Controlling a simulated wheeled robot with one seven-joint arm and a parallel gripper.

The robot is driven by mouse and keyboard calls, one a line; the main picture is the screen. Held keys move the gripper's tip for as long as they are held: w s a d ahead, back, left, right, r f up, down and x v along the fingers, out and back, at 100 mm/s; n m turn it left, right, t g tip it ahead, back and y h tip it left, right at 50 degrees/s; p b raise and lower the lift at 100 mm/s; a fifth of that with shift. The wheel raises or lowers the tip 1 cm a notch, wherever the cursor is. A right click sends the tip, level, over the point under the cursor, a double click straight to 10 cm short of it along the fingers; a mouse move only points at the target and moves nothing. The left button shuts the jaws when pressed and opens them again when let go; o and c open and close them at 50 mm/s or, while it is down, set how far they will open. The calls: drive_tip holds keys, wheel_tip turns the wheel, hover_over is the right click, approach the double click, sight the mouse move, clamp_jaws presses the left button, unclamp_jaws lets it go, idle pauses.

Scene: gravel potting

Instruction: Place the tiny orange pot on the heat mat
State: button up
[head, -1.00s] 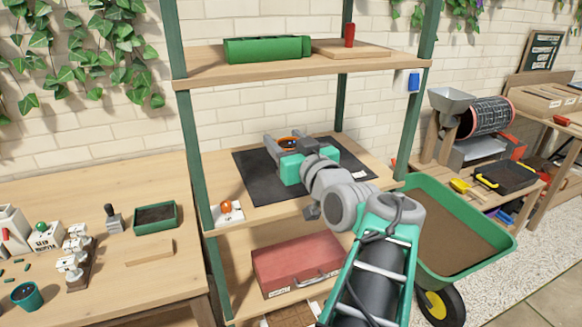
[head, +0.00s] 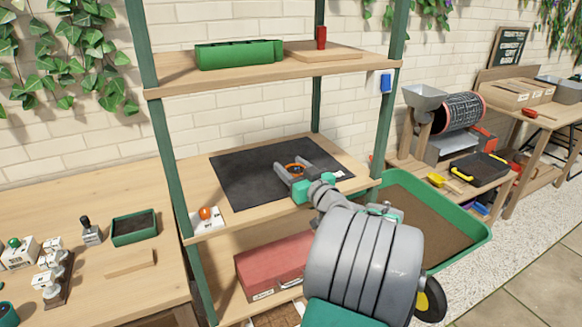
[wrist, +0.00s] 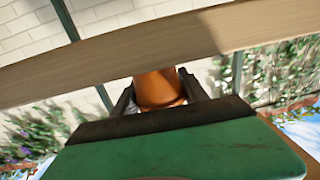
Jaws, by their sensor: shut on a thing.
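The tiny orange pot (head: 294,167) is between the fingers of my gripper (head: 296,170), over the right part of the dark heat mat (head: 240,170) in the head view. My gripper is shut on the pot. The mat lies flat on the middle shelf. I cannot tell whether the pot touches the mat or hangs just above it.
The upper shelf (head: 270,72) overhangs the mat, and green posts (head: 168,165) bound the rack. A white box with an orange knob (head: 206,216) stands left of the mat. The mat's left part is clear. A wheelbarrow (head: 440,215) stands to the right.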

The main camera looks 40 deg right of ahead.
drive_tip(key=shift+f, duration=0.15)
drive_tip(key=o, duration=1.4)
drive_tip(key=shift+r, duration=0.25)
drive_tip(key=shift+s+f, duration=0.1)
drive_tip(key=shift+s, duration=0.3)
drive_tip(key=b+v, duration=0.1)
drive_tip(key=v, duration=1)
drive_tip(key=shift+s+a+b, duration=0.1)
drive_tip(key=shift+a+b, duration=0.05)
drive_tip(key=shift+b, duration=0.15)
